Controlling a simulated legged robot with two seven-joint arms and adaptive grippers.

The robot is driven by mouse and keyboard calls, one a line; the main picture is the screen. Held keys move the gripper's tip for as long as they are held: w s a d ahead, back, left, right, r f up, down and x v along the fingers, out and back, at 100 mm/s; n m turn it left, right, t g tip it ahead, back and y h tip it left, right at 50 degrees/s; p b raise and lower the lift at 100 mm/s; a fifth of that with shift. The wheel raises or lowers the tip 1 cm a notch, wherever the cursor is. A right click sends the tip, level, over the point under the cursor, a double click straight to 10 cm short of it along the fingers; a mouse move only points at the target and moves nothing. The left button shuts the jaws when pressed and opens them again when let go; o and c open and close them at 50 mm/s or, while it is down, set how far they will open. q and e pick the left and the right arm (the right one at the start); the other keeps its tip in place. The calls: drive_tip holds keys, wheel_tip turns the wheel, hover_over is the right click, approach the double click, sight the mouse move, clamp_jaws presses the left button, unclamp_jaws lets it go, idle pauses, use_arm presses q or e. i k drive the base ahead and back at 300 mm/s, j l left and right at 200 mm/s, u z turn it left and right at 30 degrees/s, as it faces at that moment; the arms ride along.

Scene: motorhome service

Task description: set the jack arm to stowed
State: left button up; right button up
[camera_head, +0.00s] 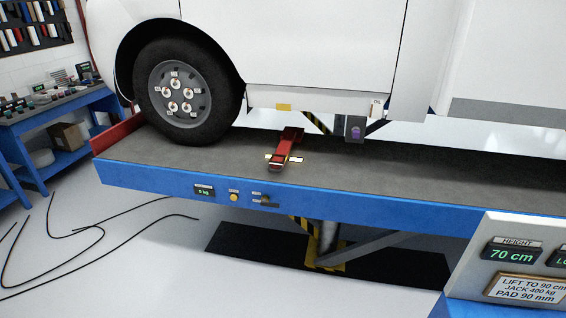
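A red arm (285,147), which looks like the jack arm, lies on the grey lift deck (380,180). It reaches from under the white motorhome (330,40) toward the deck's front edge. On the blue front edge are a small display (204,190) reading what looks like 0 kg, a yellow button (234,198) and a small dark control (268,204) whose setting is too small to tell. Neither of my grippers shows.
A wheel (187,92) stands on the deck at left. A panel (518,254) at lower right reads height 70 cm, above a sign (528,289) saying lift to 90 cm, jack 400 kg, pad 90 mm. A blue workbench (55,115) is at left. Black cables (95,232) lie on the floor.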

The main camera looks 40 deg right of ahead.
sight(277, 161)
drive_tip(key=i+l+z, duration=0.15)
drive_tip(key=z, duration=0.25)
drive_tip(key=i+z, duration=0.6)
drive_tip(key=z, duration=0.25)
drive_tip(key=i+j+z, duration=0.1)
drive_tip(key=i+z, duration=0.3)
drive_tip(key=k, duration=0.1)
